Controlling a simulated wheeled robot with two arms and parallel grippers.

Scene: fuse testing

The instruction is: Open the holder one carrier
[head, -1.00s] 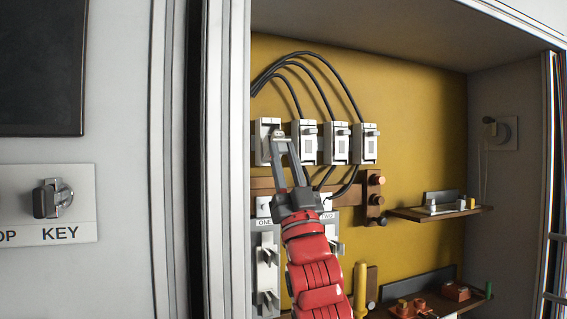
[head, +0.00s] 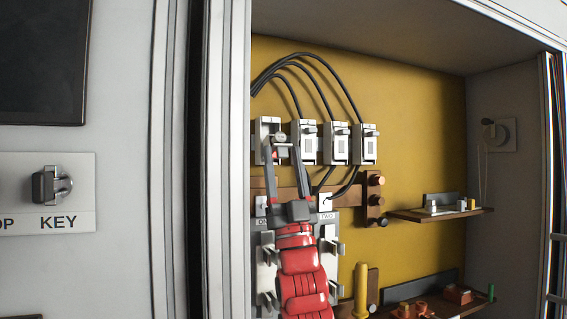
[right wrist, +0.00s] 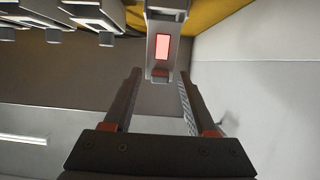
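Several white fuse holders hang in a row on the yellow back panel. The leftmost one, holder one (head: 266,128), is partly covered by my right gripper (head: 282,144). The gripper reaches up from below, its two fingers spread on either side of a light tab (head: 280,138) at the holder's front. In the right wrist view, a carrier with a glowing red window (right wrist: 162,47) stands beyond and between the open fingertips (right wrist: 159,76). A gap shows on each side of its lower end. I cannot tell how far the carrier is tilted out. My left gripper is not in view.
The neighbouring holder (head: 305,142) stands close to the right finger. Black cables arch above the row. Below are a brown rail (head: 344,192) and a white-grey block with prongs (head: 330,245). Shelves (head: 440,214) stand right, and the cabinet's edge (head: 228,160) is left.

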